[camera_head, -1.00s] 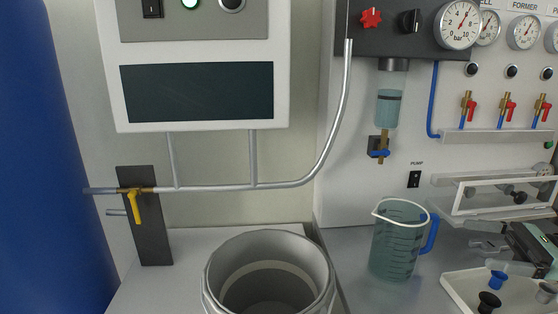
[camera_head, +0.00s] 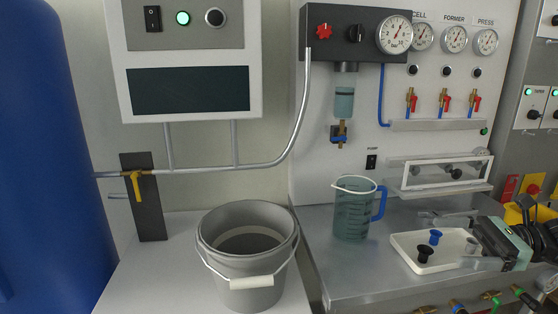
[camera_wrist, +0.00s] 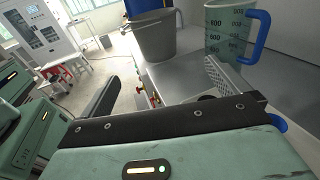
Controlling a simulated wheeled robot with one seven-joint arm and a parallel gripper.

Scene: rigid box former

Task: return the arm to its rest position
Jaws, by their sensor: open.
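My gripper (camera_head: 452,240) is at the right of the head view, by the white tray (camera_head: 402,243) on the steel bench. Its pale green body is at the right and its fingers point left. In the wrist view my gripper (camera_wrist: 162,70) shows its two fingers wide apart with nothing held between them. A measuring jug (camera_head: 352,212) with a blue handle stands upright left of the tray, apart from the gripper; it also shows in the wrist view (camera_wrist: 228,38). Part of my arm is cut off by the frame edge.
A grey bucket (camera_head: 247,222) stands on the pale surface at left, under a pipe with a yellow valve lever (camera_head: 136,185). A blue plug (camera_head: 435,237) and a black plug (camera_head: 425,254) are on the tray. The gauge panel (camera_head: 455,95) rises behind the bench.

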